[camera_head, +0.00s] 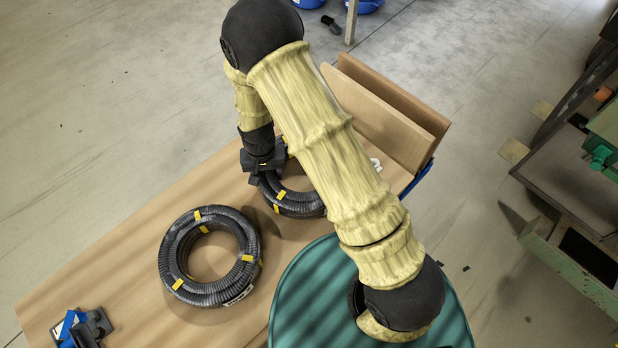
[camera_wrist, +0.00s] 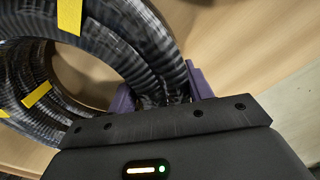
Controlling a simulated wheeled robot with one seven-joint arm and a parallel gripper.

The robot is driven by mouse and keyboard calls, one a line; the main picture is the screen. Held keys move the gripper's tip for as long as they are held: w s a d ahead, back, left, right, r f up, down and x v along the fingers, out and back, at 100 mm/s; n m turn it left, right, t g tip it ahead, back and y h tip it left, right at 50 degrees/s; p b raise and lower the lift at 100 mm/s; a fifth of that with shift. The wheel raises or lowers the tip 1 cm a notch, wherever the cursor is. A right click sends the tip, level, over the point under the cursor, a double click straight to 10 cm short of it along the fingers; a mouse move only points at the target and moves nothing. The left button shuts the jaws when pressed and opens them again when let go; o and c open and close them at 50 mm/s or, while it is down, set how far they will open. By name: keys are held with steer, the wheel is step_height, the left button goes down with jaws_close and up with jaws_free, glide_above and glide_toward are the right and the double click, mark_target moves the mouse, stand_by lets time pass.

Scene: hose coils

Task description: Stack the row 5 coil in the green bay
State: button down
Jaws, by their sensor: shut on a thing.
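A black ribbed hose coil with yellow tape (camera_head: 295,203) lies at the back of the wooden table, partly hidden behind my arm. My gripper (camera_head: 262,178) is at its left edge, shut on the coil's ring. In the wrist view the coil (camera_wrist: 110,50) fills the upper left, and the fingers of my gripper (camera_wrist: 165,92) stand on both sides of its ring. A second black coil with yellow tape and a white label (camera_head: 172,262) lies flat on the table, nearer and to the left. I cannot read any row number, and I see no green bay.
The wooden table (camera_head: 110,262) is bare to the left. Upright wooden boards (camera_head: 385,110) stand at its back right edge. A blue and black clamp-like object (camera_head: 82,328) sits at the near left. Green machinery (camera_head: 600,150) stands at the far right.

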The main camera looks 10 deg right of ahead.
steer(key=shift+r+p, duration=1.65)
steer(key=shift+r, duration=0.75)
steer(key=c, duration=1.1)
jaws_free()
jaws_close()
steer(key=w+d+r, duration=0.1)
steer(key=w+d, duration=0.1)
steer(key=d, duration=0.1)
steer(key=w+d+r+m, duration=0.1)
steer(key=w+d+r, duration=0.1)
steer(key=w+d, duration=0.1)
steer(key=w+d+r+m, duration=0.1)
steer(key=w+d+r, duration=0.1)
steer(key=d, duration=0.3)
steer(key=shift+w, duration=0.75)
steer(key=w+d+r+m, duration=0.1)
steer(key=w+d+r, duration=0.2)
steer(key=d, duration=0.7)
steer(key=shift+w+r, duration=0.2)
steer(key=shift+r, duration=0.45)
